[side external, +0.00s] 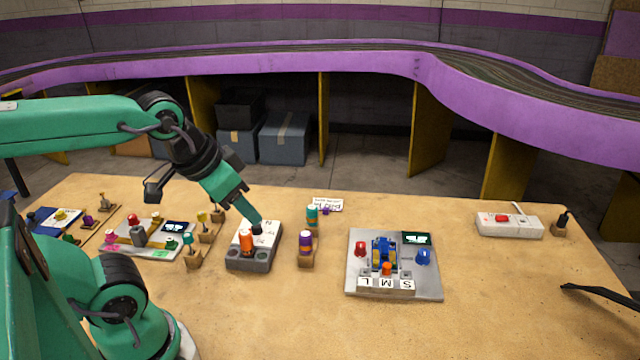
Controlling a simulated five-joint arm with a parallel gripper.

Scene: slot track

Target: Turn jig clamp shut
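My gripper (257,228) points down over a grey holder block (249,263), its black tip close to the block's white labelled top. I cannot tell whether it touches, or whether the fingers are apart. An orange-topped piece (246,241) stands in the block just left of the tip. A grey plate (431,285) to the right bears a blue and yellow fixture (384,249), likely the jig with its clamp. It also bears a red knob (360,249), a blue knob (422,257), an orange piece (387,269) and S, M, L labels. The clamp's position is too small to tell.
A purple-topped piece (305,242) and a teal-topped piece (312,214) stand between block and plate. A knob panel (150,240) and small stands are at left. A power strip (509,226) lies at right. The front middle of the table is clear.

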